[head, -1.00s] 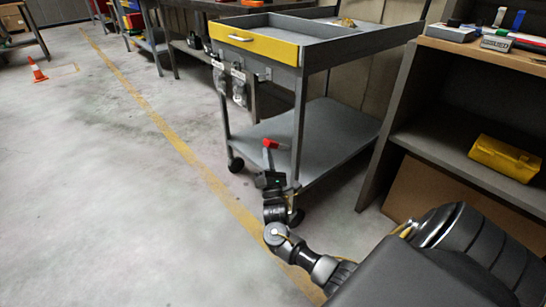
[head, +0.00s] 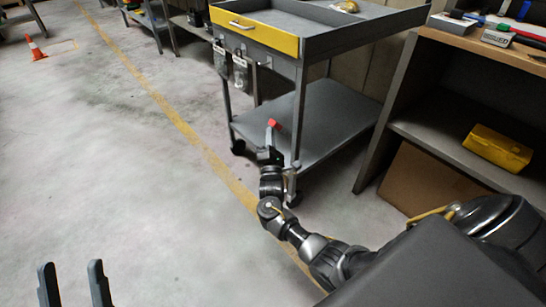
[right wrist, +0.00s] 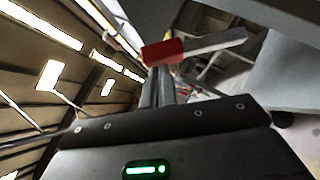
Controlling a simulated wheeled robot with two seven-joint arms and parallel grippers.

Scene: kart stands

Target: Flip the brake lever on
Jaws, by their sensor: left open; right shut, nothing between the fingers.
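The brake lever (head: 272,124) has a red tip and a grey shaft. It stands near the front corner leg of the cart (head: 330,118), low down by the lower shelf. In the right wrist view, the lever's red end (right wrist: 162,52) lies across the fingertips, with its grey shaft running to the right. My right gripper (head: 268,148) is shut and empty, its fingers (right wrist: 161,84) right at the red end; I cannot tell whether they touch it. The lever's base is hidden. My left gripper (head: 76,275) is open and empty over the floor at the bottom left.
The cart has a yellow drawer (head: 255,35) and hanging clear packs (head: 232,70). A shelf unit (head: 440,130) with a yellow case (head: 497,148) stands to the right. An orange cone (head: 36,50) is far left.

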